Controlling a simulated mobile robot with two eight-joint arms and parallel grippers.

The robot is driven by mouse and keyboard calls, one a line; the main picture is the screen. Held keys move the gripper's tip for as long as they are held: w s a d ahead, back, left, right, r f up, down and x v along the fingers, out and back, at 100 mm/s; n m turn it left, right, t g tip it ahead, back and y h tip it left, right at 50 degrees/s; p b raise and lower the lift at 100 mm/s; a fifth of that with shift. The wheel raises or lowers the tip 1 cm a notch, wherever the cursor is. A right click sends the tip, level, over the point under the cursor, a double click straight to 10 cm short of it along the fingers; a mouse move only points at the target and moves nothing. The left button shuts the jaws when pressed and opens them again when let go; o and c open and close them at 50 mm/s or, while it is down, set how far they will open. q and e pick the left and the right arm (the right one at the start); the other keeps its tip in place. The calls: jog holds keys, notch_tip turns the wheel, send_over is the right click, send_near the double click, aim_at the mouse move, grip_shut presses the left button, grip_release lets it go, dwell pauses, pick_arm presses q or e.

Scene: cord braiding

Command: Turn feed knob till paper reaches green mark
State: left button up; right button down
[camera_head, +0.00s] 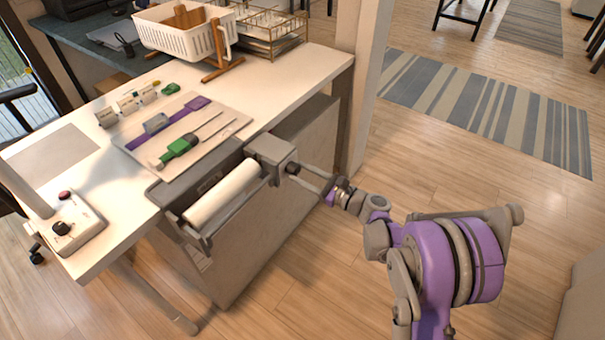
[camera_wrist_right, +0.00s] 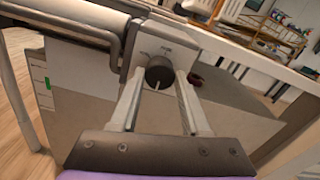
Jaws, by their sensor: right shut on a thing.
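The white paper roll (camera_head: 222,193) lies in a grey holder at the desk's front edge. The dark round feed knob (camera_wrist_right: 159,70), with a white pointer line, sits on the holder's grey end box (camera_head: 270,152). My right gripper (camera_head: 294,170) reaches this box from the right. In the right wrist view its two fingers (camera_wrist_right: 159,85) stand on either side of the knob, shut on it. The green mark (camera_wrist_right: 47,83) shows on a pale strip at the left of the front panel. I cannot clearly tell where the paper's edge is. My left gripper is out of view.
The white desk (camera_head: 105,185) carries a board (camera_head: 215,128) with tools, a control box (camera_head: 75,225) with knobs, and a white basket (camera_head: 180,35) at the back. A wooden post stands right of the desk. The floor to the right is open, with a striped rug (camera_head: 490,110).

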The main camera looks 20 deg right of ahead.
dwell(0.3)
jog(key=shift+c, duration=1.9)
grip_release()
jog(key=p+v, duration=0.1)
jog(key=v, duration=1)
